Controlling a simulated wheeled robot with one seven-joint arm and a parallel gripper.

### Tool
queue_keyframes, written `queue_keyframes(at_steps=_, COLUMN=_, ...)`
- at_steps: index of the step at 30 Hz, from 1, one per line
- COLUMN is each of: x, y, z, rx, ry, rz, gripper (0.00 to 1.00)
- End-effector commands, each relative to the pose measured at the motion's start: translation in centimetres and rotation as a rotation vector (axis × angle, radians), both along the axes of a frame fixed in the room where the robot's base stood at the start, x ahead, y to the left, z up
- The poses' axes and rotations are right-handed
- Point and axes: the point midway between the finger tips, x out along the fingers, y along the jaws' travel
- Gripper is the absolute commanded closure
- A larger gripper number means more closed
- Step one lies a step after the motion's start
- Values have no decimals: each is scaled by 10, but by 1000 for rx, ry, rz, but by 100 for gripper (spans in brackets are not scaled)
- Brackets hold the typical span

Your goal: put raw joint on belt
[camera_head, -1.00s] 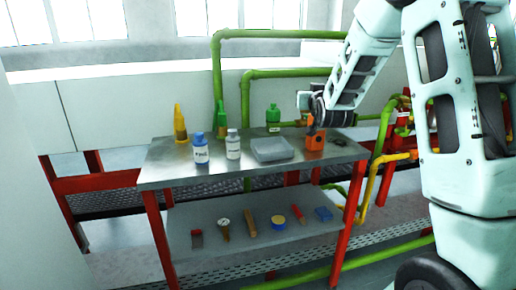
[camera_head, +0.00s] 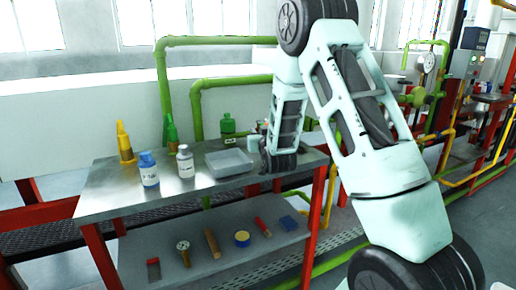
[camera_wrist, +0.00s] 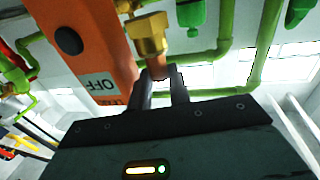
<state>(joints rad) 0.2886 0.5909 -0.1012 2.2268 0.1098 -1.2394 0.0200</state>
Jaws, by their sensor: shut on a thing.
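In the wrist view the two dark fingers of my gripper (camera_wrist: 163,88) are closed on a small copper-brown piece (camera_wrist: 158,71), likely the raw joint. A brass hex fitting (camera_wrist: 147,36) shows just beyond it; I cannot tell if they are one part. An orange box (camera_wrist: 88,42) marked OFF, upside down in this view, is close beside the fingers. In the head view my arm hides the fingertips, the joint and the orange box. The dark mesh belt (camera_head: 42,236) runs behind and below the steel table (camera_head: 105,203).
Several tools lie on the lower shelf (camera_head: 225,262). Green pipes (camera_head: 165,80) rise behind.

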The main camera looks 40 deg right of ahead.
Motion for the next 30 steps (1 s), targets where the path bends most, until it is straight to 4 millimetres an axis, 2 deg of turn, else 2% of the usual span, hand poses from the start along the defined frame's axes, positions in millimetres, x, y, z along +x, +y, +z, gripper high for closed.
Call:
queue_keyframes(at_steps=4, x=0, y=0, z=-10, rx=0, ry=-1, rz=0, gripper=100)
queue_keyframes(at_steps=12, x=0, y=0, z=-46, rx=1, ry=0, rz=0, gripper=100)
queue_keyframes(at_steps=20, x=0, y=0, z=-48, rx=0, ry=-2, rz=0, gripper=100)
queue_keyframes(at_steps=21, x=0, y=0, z=-49, rx=1, ry=0, rz=0, gripper=72)
queue_keyframes(at_steps=30, x=-1, y=0, z=-49, rx=0, ry=0, rz=0, gripper=72)
